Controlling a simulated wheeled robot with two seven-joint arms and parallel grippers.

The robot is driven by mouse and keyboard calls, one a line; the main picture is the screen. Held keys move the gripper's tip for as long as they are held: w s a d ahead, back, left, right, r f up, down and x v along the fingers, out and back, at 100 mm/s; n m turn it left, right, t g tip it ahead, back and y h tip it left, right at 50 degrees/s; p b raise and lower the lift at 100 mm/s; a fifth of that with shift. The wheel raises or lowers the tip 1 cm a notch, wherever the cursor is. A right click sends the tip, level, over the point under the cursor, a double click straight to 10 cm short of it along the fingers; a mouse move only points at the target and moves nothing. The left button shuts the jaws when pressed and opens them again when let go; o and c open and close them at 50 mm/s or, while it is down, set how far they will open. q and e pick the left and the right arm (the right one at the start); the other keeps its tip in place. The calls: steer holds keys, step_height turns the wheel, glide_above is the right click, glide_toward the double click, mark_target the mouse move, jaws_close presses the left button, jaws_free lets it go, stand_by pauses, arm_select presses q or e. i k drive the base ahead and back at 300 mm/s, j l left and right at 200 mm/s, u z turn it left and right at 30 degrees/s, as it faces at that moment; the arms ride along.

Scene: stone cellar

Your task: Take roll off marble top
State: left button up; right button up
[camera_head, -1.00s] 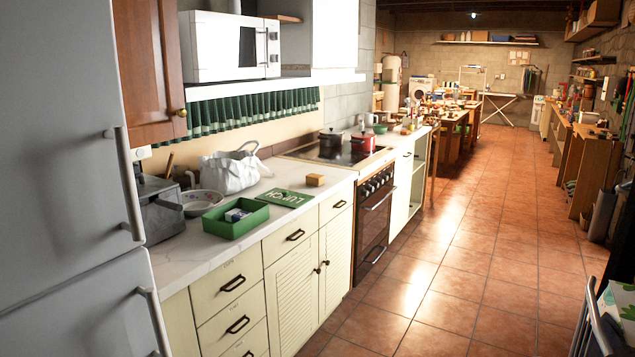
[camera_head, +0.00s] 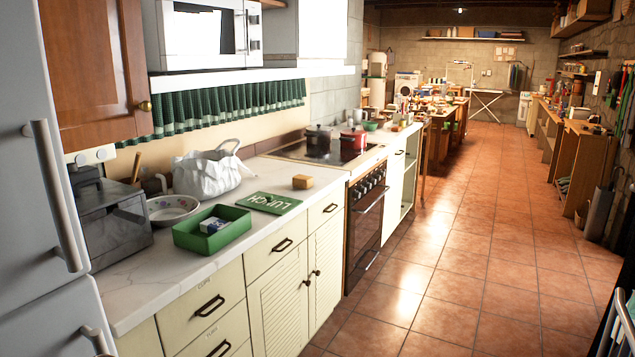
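A marble top (camera_head: 150,272), white with grey veins, runs along the left wall over cream cabinets. A small golden-brown block (camera_head: 303,181), which may be the roll, lies on it near the stove; it is too small to tell surely. A green lunch box (camera_head: 212,236) stands open on the top with a small blue-and-white item (camera_head: 213,225) inside. Its green lid (camera_head: 270,203), marked LUNCH, lies flat between box and block. Neither of my grippers is in view.
The stove (camera_head: 310,151) holds a red pot (camera_head: 353,139) and a dark pot. The tiled floor (camera_head: 455,245) on the right is clear.

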mark_target(302, 181)
steer(key=i+z, duration=0.15)
steer(key=i, duration=0.45)
steer(key=i+z, duration=0.15)
steer(key=i, duration=0.4)
steer(key=i+z, duration=0.15)
steer(key=i, duration=0.45)
steer(key=i+j+z, duration=0.15)
steer(key=i, duration=0.4)
steer(key=i+j+z, duration=0.15)
steer(key=i+j, duration=0.15)
steer(key=i, duration=0.3)
